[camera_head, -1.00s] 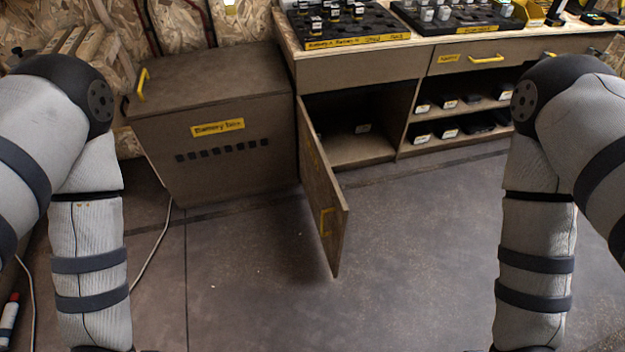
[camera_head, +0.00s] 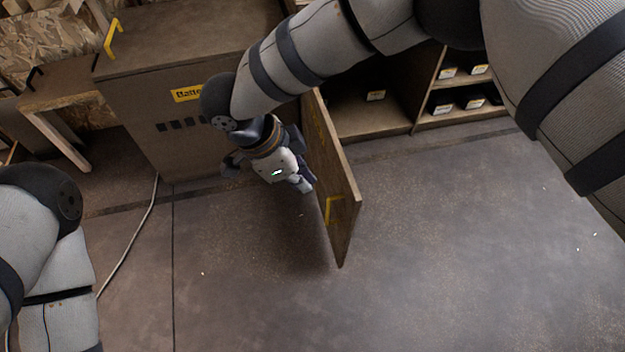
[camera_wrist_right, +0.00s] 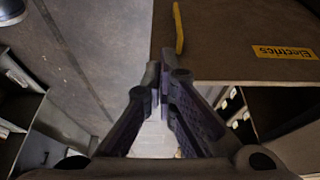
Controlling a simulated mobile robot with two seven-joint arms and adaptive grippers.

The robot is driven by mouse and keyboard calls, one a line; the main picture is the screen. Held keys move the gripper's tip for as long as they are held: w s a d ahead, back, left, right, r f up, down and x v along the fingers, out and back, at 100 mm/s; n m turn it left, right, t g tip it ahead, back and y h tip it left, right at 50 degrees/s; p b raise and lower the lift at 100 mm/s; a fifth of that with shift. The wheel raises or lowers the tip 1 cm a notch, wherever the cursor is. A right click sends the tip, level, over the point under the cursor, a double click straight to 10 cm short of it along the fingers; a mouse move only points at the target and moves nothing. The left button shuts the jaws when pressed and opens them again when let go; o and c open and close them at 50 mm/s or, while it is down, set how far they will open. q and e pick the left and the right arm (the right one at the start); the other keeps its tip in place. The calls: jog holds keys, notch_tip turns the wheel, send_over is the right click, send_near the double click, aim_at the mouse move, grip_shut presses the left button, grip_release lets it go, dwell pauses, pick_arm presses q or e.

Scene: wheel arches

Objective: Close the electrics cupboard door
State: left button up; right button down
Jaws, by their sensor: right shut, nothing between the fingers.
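The electrics cupboard door (camera_head: 338,175) stands wide open, swung out from its left side in the head view. Its outer face is turned left, with a yellow handle (camera_head: 335,210) near the free edge. In the right wrist view the door (camera_wrist_right: 225,60) carries an "Electrics" label (camera_wrist_right: 285,52) and the yellow handle (camera_wrist_right: 178,28). My right gripper (camera_head: 303,184) is shut and empty, beside the outer face, between the hinge side and the handle. In the wrist view its fingertips (camera_wrist_right: 158,76) overlap the door's edge; I cannot tell whether they touch. My left gripper is out of view.
The brown battery box cabinet (camera_head: 130,95) stands left of the door, behind my right gripper. Open shelves (camera_head: 465,90) with dark items are at right. A pale cable (camera_head: 135,235) lies on the floor at left. The floor (camera_head: 440,230) right of the door is clear.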

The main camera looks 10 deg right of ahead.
jog(key=d+f, duration=0.7)
jog(key=shift+f, duration=0.4)
jog(key=shift+w+d, duration=0.1)
jog(key=shift+d, duration=0.1)
